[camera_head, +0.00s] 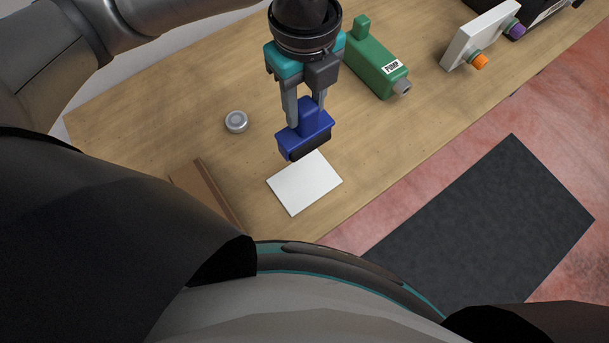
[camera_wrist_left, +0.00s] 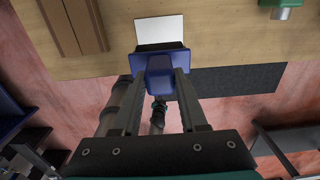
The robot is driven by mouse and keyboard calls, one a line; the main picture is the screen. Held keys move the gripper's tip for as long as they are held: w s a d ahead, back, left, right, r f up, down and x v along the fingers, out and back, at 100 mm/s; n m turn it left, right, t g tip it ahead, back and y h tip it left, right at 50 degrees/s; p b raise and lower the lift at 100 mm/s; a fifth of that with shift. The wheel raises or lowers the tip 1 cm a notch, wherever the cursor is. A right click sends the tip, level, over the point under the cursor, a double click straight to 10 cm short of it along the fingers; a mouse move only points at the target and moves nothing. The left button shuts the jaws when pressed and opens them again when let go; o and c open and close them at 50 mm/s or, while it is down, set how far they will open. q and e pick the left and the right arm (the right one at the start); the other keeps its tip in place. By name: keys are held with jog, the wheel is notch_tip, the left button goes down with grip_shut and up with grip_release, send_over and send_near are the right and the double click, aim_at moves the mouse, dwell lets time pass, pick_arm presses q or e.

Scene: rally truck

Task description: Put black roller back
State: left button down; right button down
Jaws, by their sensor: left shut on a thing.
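The black roller (camera_head: 310,152) shows as a dark strip along the lower edge of a blue holder (camera_head: 304,130). My left gripper (camera_head: 306,106) is shut on the blue holder's upright grip and points down. The holder appears just above the white square plate (camera_head: 305,184) on the wooden table; whether it touches anything below is hard to tell. In the left wrist view the blue holder (camera_wrist_left: 159,68) sits between the two fingers, with the white plate (camera_wrist_left: 160,29) beyond it. My right gripper is not in view.
A green pump (camera_head: 374,60) stands behind and right of the gripper. A small metal disc (camera_head: 236,122) and a brown wooden piece (camera_head: 206,194) lie to the left. A white block (camera_head: 476,38) with coloured knobs is at the back right. A dark mat (camera_head: 490,225) lies on the reddish floor.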

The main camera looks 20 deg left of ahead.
pick_arm(q)
notch_tip(320, 180, down, 20)
jog(key=b, duration=0.1)
jog(key=shift+s+b, duration=0.2)
jog(key=shift+b, duration=0.2)
jog(key=c, duration=0.6)
grip_release()
jog(key=shift+o, duration=0.8)
jog(key=shift+w+a+r, duration=0.1)
